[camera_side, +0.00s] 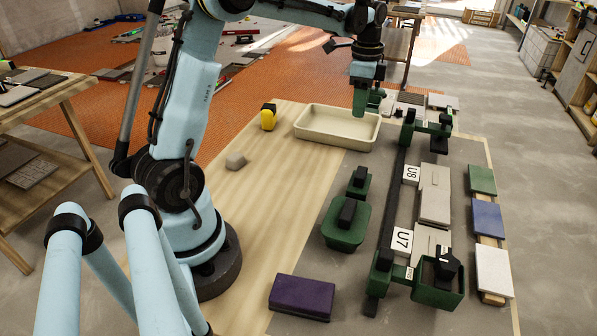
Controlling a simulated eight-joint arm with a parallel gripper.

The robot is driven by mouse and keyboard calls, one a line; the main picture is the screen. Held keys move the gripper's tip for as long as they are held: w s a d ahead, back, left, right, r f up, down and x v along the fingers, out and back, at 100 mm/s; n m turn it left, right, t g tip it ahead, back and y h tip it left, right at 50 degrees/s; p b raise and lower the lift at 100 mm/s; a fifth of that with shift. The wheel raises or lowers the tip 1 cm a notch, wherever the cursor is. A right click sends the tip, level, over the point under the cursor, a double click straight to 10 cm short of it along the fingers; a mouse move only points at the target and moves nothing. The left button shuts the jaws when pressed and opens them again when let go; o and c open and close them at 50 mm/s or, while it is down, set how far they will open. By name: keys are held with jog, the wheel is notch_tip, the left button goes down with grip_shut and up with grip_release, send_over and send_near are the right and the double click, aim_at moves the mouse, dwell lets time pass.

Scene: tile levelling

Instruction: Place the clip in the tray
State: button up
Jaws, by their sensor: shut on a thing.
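A cream, shallow tray (312,135) lies at the back of the work table and looks empty from here. My gripper (361,106) points down over the tray's right end. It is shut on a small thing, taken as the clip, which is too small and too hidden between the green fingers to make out. I cannot tell whether the fingertips are above the tray floor or touching it. A black rail (394,205) with labels U8 (411,173) and U7 (402,241) stands right of the tray, beside grey tiles (435,195).
A yellow-black object (268,117) and a grey block (235,161) lie left of the tray. Green tools with black handles (346,225), a purple block (302,297) and a green-framed clamp (440,280) are nearer. Coloured tiles (487,217) line the right edge. The wooden middle is clear.

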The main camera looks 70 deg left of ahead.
jog(key=w, duration=0.2)
send_over(339, 132)
notch_tip(339, 132, down, 7)
jog(key=shift+w+f, duration=0.1)
jog(key=shift+a+f, duration=0.15)
jog(key=shift+f, duration=1.95)
jog(key=o, duration=1)
jog(key=shift+f, duration=0.15)
